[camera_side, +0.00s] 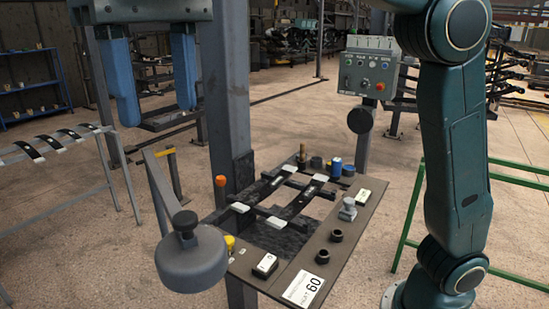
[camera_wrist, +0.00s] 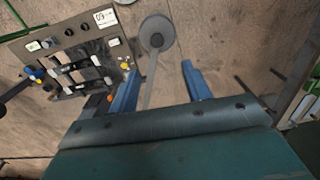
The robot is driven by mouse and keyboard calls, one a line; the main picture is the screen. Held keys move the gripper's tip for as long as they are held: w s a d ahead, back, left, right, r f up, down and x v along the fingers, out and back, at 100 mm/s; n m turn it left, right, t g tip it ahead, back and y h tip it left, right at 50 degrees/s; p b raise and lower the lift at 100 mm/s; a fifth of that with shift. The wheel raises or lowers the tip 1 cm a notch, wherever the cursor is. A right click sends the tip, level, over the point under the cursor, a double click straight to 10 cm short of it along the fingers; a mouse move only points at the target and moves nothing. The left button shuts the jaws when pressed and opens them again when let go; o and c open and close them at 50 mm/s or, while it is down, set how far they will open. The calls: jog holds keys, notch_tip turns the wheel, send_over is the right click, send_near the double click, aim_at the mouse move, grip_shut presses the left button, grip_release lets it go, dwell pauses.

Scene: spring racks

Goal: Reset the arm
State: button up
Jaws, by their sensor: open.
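My gripper (camera_side: 155,75) hangs at the upper left of the side view, above and left of the work table. Its two blue fingers point down and stand wide apart with nothing between them. In the wrist view my gripper (camera_wrist: 160,90) also shows open and empty. The work table (camera_side: 345,225) holds two dark leaf springs with light end pads, the near one (camera_side: 262,190) and the far one (camera_side: 300,200), lying side by side on a rack. The gripper is clear of the table and the springs.
A grey round-headed post (camera_side: 190,262) stands at the table's front left. A control box (camera_side: 368,75) with buttons is behind the table. A rack with leaf springs (camera_side: 50,143) is at the left. A green rail (camera_side: 410,215) runs at the right. Open floor lies between.

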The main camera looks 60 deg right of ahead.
jog(key=shift+r, duration=0.25)
dwell(0.3)
jog(key=s+d+f+t+y, duration=0.1)
jog(key=d+f, duration=0.2)
jog(key=d, duration=0.5)
jog(key=s+d+f+t, duration=0.2)
jog(key=d+f, duration=0.1)
jog(key=d, duration=0.6)
jog(key=s+d+f+t, duration=0.1)
jog(key=s+d+f, duration=0.3)
jog(key=f, duration=0.3)
jog(key=s+d+f+t+h, duration=0.1)
jog(key=s+d+f, duration=0.4)
jog(key=f, duration=0.3)
jog(key=shift+d+t, duration=0.3)
jog(key=shift+d, duration=0.15)
jog(key=shift+s, duration=0.1)
